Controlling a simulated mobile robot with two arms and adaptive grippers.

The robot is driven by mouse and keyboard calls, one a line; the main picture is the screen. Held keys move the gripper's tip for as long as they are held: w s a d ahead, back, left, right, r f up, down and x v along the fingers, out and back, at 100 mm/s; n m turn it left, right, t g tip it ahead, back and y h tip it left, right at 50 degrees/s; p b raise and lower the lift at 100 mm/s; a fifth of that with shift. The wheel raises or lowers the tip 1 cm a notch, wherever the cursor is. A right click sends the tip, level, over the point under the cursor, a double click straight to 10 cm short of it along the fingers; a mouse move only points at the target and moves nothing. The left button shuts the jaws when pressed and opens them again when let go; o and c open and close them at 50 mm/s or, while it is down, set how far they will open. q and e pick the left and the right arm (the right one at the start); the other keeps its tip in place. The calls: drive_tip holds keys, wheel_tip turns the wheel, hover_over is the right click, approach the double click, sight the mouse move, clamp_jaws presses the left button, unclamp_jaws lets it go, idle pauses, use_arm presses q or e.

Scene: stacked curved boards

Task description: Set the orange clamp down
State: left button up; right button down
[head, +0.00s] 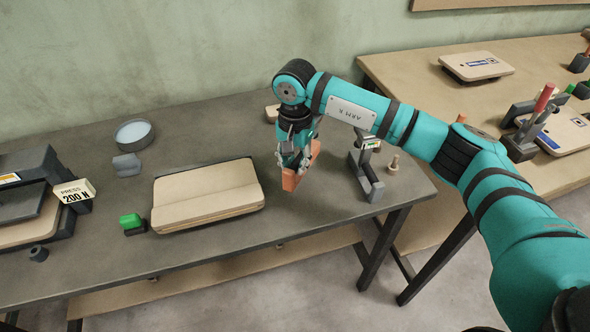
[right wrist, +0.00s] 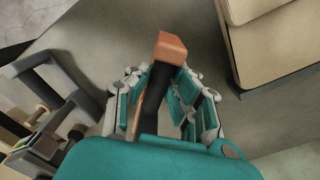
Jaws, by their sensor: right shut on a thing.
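The orange clamp (head: 290,180) is in my right gripper (head: 293,160), low over the dark table between the curved boards and a grey metal frame. In the right wrist view the clamp's orange end (right wrist: 171,47) and dark bar stick out between the fingers of my right gripper (right wrist: 165,95), which is shut on it. I cannot tell whether the clamp touches the table. My left gripper is not in view.
Stacked curved boards (head: 207,197) lie left of the clamp. A grey metal frame (head: 367,178) and a small wooden peg (head: 394,163) stand to its right. A green-topped block (head: 131,223), a round dish (head: 133,134) and a press (head: 35,190) are further left. A second table (head: 420,75) stands right.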

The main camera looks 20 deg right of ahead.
wheel_tip(320, 180, down, 3)
drive_tip(key=shift+r+p, duration=0.1)
drive_tip(key=shift+p, duration=0.4)
drive_tip(key=shift+f, duration=0.3)
drive_tip(key=c, duration=1.2)
unclamp_jaws()
drive_tip(key=shift+s, duration=0.1)
drive_tip(key=shift+r, duration=0.55)
wheel_tip(320, 180, up, 11)
drive_tip(key=shift+r+b, duration=0.1)
drive_tip(key=shift+b, duration=1.05)
drive_tip(key=shift+s, duration=0.1)
